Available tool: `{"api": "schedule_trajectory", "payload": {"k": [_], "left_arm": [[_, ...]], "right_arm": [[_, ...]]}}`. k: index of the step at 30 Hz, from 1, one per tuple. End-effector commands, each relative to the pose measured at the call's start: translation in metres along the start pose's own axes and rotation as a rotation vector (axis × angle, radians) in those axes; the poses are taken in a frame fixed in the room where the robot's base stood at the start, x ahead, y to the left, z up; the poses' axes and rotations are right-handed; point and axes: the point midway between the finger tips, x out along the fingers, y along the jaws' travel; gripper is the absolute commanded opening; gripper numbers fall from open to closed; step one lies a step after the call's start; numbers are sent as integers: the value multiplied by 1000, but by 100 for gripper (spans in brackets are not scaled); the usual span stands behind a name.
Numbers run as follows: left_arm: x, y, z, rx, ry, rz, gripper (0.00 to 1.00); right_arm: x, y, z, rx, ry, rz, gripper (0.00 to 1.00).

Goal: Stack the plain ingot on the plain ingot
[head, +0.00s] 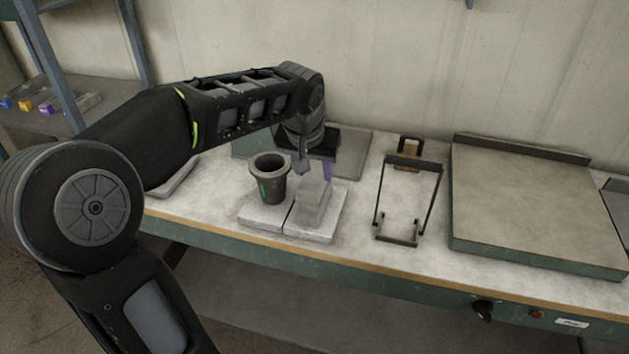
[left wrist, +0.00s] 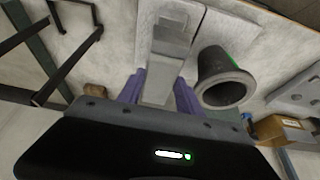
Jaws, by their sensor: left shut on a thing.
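My left gripper (head: 318,172) is over the right-hand pale slab, with its purple fingers also showing in the left wrist view (left wrist: 160,92). It is shut on a plain grey ingot (left wrist: 160,78), held between the two fingers. Another plain grey ingot (left wrist: 173,42) shows just beyond it, on the slab. In the head view the grey ingots (head: 313,200) overlap, one above the other; I cannot tell whether they touch. My right gripper is not in view.
A dark crucible (head: 268,180) stands close left on the left slab (head: 258,216); it also shows in the wrist view (left wrist: 222,80). A black wire frame (head: 434,202) and a large flat plate (head: 530,205) are to the right. A dark open box (head: 350,150) is behind.

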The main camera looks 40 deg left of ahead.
Motion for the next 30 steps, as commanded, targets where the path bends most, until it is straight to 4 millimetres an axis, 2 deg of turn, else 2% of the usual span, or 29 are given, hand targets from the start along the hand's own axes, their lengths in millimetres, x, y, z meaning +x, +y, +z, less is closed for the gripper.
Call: {"api": "schedule_trajectory", "payload": {"k": [4, 12, 23, 24, 30], "left_arm": [[5, 0, 2, 0, 2, 1, 0], [33, 0, 14, 1, 2, 0, 0], [37, 0, 15, 0, 4, 1, 0], [37, 0, 16, 0, 1, 0, 43], [37, 0, 15, 0, 0, 0, 60]], "right_arm": [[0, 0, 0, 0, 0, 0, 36], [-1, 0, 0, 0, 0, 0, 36], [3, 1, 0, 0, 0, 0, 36], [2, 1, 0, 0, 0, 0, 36], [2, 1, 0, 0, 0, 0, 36]]}}
